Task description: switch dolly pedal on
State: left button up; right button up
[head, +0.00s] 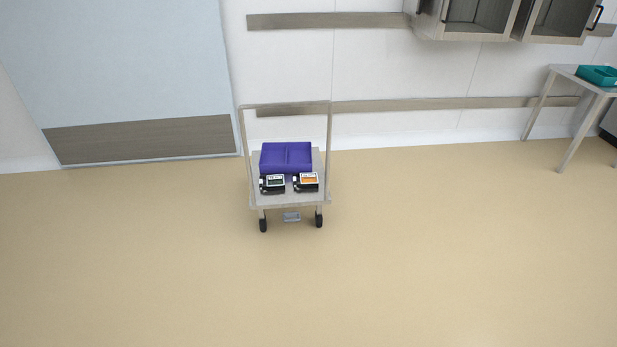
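A small wheeled dolly (290,202) with a light grey deck and a tall push frame at its back stands near the wall, left of the middle of the head view. A small grey pedal (292,216) shows low at its front, between two black wheels. I cannot tell from here whether the pedal is up or down. Neither gripper is in view.
On the dolly are a purple bin (286,157) and two small black devices with a green label (273,183) and an orange label (307,181). A table (563,70) with a teal tray (598,75) stands far right. The floor before the dolly is clear.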

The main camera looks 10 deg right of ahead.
aim_at(292, 214)
jog(key=i+j+z, duration=0.15)
jog(key=i+j, duration=0.2)
jog(key=i+j+z, duration=0.1)
jog(key=i+j, duration=0.35)
jog(key=i+j+z, duration=0.15)
jog(key=i+j, duration=0.3)
jog(key=i+j+z, duration=0.15)
jog(key=i+j, duration=0.3)
jog(key=i+j+z, duration=0.1)
jog(key=i+j, duration=0.25)
jog(key=j, duration=0.25)
